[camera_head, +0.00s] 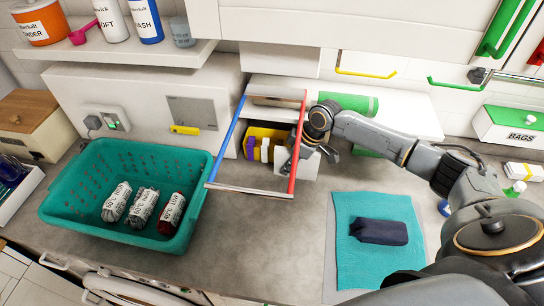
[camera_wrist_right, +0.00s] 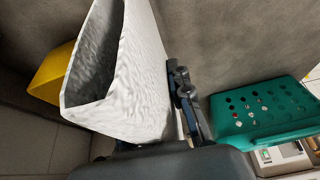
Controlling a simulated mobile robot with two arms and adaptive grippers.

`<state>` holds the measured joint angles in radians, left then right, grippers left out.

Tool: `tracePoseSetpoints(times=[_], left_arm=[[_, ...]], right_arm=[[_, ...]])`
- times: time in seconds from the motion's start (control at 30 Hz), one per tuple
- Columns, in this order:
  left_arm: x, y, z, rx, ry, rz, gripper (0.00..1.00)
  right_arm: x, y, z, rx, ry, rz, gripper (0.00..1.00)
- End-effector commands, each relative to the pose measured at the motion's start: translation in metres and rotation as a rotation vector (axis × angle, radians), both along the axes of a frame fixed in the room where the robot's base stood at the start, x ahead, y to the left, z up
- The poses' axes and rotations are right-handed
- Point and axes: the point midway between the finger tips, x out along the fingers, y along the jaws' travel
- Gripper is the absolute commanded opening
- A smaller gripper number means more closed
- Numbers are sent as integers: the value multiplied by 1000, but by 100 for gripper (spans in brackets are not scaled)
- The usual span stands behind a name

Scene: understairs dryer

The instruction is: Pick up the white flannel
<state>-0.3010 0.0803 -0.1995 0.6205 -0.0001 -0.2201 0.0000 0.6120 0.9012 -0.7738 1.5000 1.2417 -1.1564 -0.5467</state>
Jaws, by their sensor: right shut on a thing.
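The white flannel (camera_head: 310,167) is in my right gripper (camera_head: 309,153), at the right side of the open red-and-blue-sided drawer frame. In the right wrist view the flannel (camera_wrist_right: 128,75) is a folded, textured white cloth with a dark gap between its layers. My right gripper (camera_wrist_right: 187,105) is shut on it; one dark finger shows along its right side, and the other finger is mostly hidden. I cannot tell whether the flannel touches the surface below. My left gripper is not in view.
A yellow bin (camera_head: 254,133) with small bottles sits within the drawer frame (camera_head: 249,191). A teal basket (camera_head: 84,220) with several rolled bundles stands left. A teal cloth (camera_head: 372,264) bears a dark navy bundle (camera_head: 379,232). The counter between basket and cloth is clear.

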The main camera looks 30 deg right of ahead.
Motion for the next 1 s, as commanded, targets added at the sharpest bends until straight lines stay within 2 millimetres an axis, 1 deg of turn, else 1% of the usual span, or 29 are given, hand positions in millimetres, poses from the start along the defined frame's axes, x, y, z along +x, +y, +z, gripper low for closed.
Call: tracePoseSetpoints(times=[0.03,0.1,0.27,0.7,0.87,0.9,1.0], left_arm=[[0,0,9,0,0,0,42],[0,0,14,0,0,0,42],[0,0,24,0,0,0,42],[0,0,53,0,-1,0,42],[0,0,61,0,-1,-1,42],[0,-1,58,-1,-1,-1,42],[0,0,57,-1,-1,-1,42]], right_arm=[[-10,-13,3,-4,5,-4,3],[-22,-26,3,-4,5,-4,3],[-49,-60,2,-4,6,-5,3],[-131,-159,3,-5,7,-3,3],[-152,-186,2,-3,4,-4,3],[-156,-190,0,-2,3,-3,3],[-162,-198,-1,-1,3,-1,3]])
